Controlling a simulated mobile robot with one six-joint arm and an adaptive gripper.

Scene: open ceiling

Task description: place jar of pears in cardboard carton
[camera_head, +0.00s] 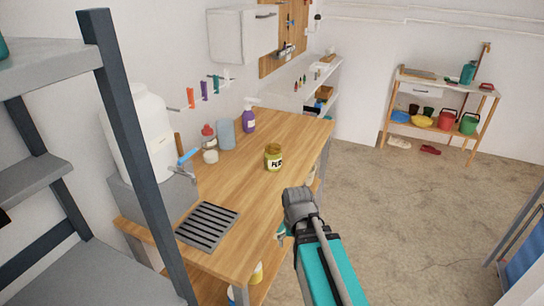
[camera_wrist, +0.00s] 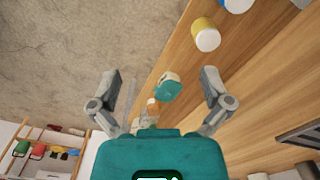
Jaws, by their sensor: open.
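The jar of pears (camera_head: 273,160), greenish-yellow with a dark lid and a lettered white label, stands upright on the wooden counter near its right edge. I cannot make out it in the wrist view. My gripper (camera_wrist: 160,73) is open, its two grey fingers spread wide with nothing held between them. In the head view it is mostly hidden behind my arm, low beside the counter's right edge and apart from the jar. No cardboard carton can be clearly identified in either view.
The wooden counter (camera_head: 232,178) also holds bottles, a purple dispenser (camera_head: 248,121), a white water tank (camera_head: 141,134) and a dark drain grate (camera_head: 207,226). The floor (camera_head: 400,215) at right is open.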

